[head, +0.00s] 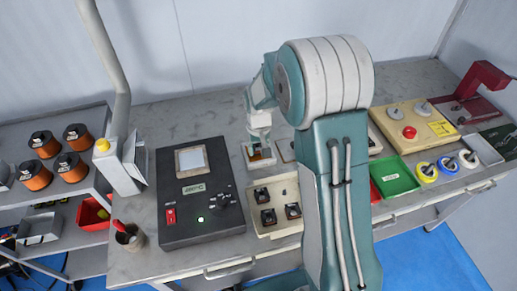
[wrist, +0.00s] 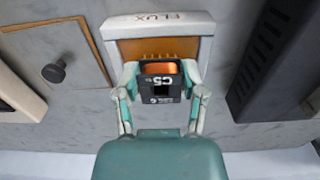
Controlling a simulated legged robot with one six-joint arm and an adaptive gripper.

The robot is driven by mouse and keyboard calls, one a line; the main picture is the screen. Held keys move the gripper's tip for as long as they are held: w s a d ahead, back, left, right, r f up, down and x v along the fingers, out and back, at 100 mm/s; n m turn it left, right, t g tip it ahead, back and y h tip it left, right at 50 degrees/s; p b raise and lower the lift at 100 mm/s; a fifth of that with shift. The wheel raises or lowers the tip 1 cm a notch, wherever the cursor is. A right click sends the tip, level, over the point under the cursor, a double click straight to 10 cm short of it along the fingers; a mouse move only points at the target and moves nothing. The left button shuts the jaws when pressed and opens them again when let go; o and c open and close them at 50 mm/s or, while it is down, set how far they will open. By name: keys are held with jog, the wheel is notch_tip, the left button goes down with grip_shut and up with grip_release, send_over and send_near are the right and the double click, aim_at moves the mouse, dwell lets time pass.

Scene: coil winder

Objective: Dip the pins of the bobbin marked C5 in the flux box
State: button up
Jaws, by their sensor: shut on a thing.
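The bobbin marked C5 (wrist: 161,82) is black with a copper winding and white lettering. My gripper (wrist: 162,86) is shut on it, one finger on each side. The flux box (wrist: 205,28) is a pale box with FLUX in red on its rim and an amber inside. The bobbin's row of pins points into the box's opening in the wrist view; I cannot tell whether they touch the flux. In the head view my gripper (head: 259,141) is over the flux box (head: 246,163), and the bobbin is mostly hidden there.
A black control unit (head: 196,215) stands close left of the flux box. A cream tray (head: 283,223) with several bobbins is in front. A wooden-edged plate with a black knob (wrist: 54,72) lies beside the box. A green tray (head: 394,177) is further right.

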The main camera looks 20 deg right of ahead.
jog(key=shift+r, duration=2.6)
